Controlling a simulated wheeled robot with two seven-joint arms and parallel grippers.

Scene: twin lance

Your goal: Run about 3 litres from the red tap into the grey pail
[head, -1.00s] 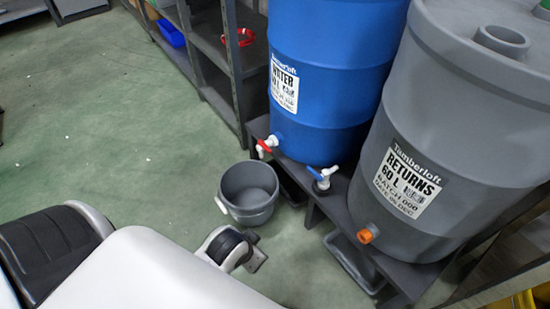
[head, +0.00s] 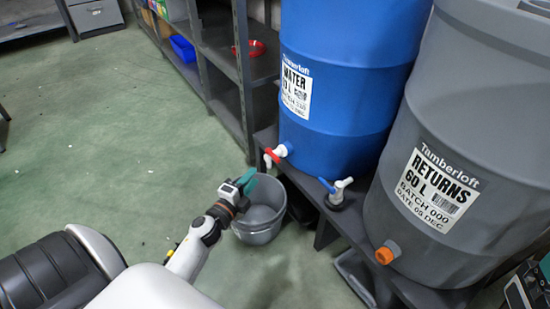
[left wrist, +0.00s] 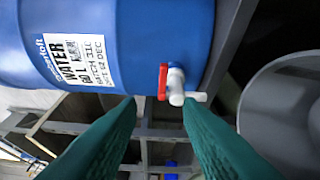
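The red tap (head: 273,155), with a red lever and white spout, is low on the blue water drum (head: 345,70). It also shows in the left wrist view (left wrist: 168,82); no water shows at its spout. The grey pail (head: 262,232) stands upright on the floor below the tap. Its visible inside looks empty. A part at the lower right edge (head: 525,288) looks like my right gripper, mostly cut off.
The grey returns drum (head: 440,170) with an orange outlet (head: 386,253) is at the right. Shelving (head: 222,75) stands behind. The green floor (head: 110,130) at left is clear.

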